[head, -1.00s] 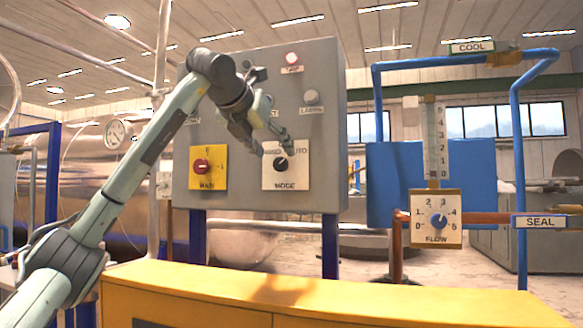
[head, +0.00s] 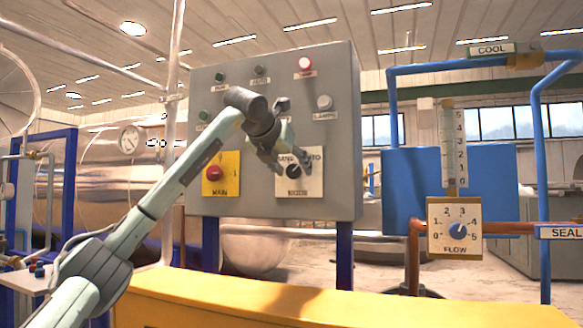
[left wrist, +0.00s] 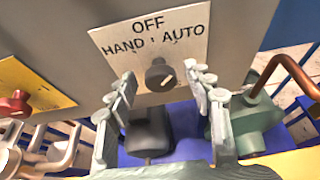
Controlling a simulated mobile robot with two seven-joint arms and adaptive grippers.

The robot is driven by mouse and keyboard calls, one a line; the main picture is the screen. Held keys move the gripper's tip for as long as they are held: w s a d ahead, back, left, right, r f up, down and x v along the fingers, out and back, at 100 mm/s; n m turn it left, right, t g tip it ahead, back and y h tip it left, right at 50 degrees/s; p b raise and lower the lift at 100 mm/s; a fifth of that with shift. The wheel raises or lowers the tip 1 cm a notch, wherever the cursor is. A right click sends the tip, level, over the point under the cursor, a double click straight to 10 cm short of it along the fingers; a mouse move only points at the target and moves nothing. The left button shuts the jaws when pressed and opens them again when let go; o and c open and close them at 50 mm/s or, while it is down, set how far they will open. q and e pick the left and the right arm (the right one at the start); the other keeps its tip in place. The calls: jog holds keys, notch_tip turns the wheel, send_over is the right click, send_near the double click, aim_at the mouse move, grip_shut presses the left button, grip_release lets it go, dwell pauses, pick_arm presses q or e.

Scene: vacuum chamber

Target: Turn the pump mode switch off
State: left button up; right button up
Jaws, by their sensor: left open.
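The mode switch is a dark round knob (head: 294,172) on a white plate (head: 313,188) at the lower right of the grey panel. In the left wrist view the knob (left wrist: 159,76) sits below the words OFF, HAND and AUTO. A short light line on it slants toward the AUTO side. My left gripper (head: 286,159) is open in front of the plate and partly covers its lettering. In the left wrist view its fingers (left wrist: 163,88) stand on either side of the knob, apart from it. My right gripper is out of view.
A red MAIN knob (head: 213,174) on a yellow plate is to the left of the mode plate. Lamps and buttons are above on the grey panel (head: 340,110). A yellow cabinet (head: 330,305) stands below. A FLOW dial (head: 457,228) and blue pipes are to the right.

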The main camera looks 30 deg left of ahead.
pick_arm(q)
jog(key=c, duration=1.1)
jog(key=shift+c, duration=0.2)
jog(key=shift+f+n+h, duration=0.1)
jog(key=shift+n+h, duration=0.3)
jog(key=shift+n, duration=0.1)
jog(key=shift+a+n+t+h+b, duration=0.2)
jog(key=shift+n+t+h+b, duration=0.1)
jog(key=shift+n+h+b, duration=0.4)
jog(key=shift+n+h, duration=0.3)
jog(key=shift+n, duration=0.3)
jog(key=shift+a+n+t, duration=0.1)
jog(key=shift+n+t, duration=0.2)
jog(key=shift+n, duration=0.2)
jog(key=shift+f+n+h+b, duration=0.1)
jog(key=shift+n+h+b, duration=0.35)
jog(key=shift+n+h, duration=0.05)
jog(key=shift+n, duration=0.3)
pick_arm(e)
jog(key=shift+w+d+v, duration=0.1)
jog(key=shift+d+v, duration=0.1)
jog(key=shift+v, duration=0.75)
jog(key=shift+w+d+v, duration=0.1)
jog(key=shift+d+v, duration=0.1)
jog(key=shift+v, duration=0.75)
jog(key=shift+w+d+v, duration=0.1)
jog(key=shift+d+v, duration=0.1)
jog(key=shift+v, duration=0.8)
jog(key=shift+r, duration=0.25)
